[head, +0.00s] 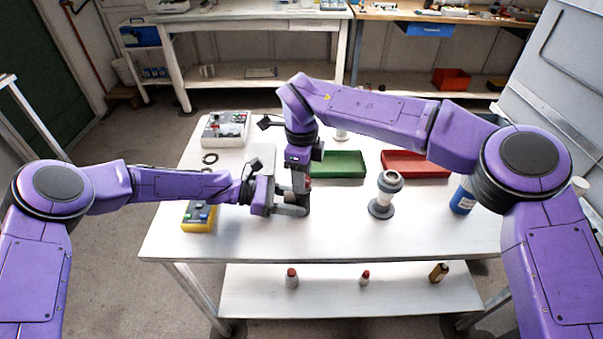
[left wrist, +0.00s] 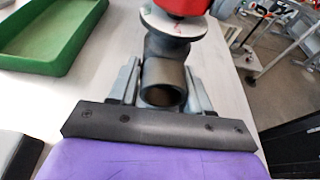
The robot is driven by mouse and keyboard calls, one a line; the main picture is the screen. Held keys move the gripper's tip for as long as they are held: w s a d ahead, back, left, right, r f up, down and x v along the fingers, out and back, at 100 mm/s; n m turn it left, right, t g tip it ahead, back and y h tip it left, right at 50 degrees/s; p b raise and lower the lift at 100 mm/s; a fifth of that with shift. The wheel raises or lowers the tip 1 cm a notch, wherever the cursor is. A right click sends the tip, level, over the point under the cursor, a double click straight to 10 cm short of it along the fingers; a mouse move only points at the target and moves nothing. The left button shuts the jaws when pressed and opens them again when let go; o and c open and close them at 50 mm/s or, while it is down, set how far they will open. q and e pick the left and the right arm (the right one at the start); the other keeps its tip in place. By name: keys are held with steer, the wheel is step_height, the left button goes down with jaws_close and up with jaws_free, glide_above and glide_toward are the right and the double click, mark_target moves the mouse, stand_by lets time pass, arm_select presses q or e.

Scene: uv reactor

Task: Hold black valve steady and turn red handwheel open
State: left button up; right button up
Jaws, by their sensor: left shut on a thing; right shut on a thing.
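The black valve (head: 304,206) stands upright on the white table in the head view, mostly covered by my grippers. In the left wrist view its dark pipe body (left wrist: 165,82) has an open round end facing the camera. My left gripper (head: 292,208) is shut on the valve body, one finger on each side, and it also shows in the left wrist view (left wrist: 160,90). The red handwheel (left wrist: 184,6) is cut off by the top edge there, above a pale disc. My right gripper (head: 300,183) points down from above, shut on the handwheel, which is largely hidden in the head view.
A green tray (head: 340,165) and a red tray (head: 414,163) lie behind. A grey flanged fitting (head: 384,194) and a blue bottle (head: 462,197) stand right. A yellow control box (head: 199,217) and a white instrument (head: 225,129) are left. The table's front middle is clear.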

steer(key=n, duration=1.1)
steer(key=shift+d+n, duration=0.1)
steer(key=shift+n, duration=0.3)
steer(key=n, duration=1.1)
steer(key=shift+n, duration=0.3)
steer(key=o, duration=1.1)
steer(key=shift+c, duration=0.2)
steer(key=shift+s, duration=0.1)
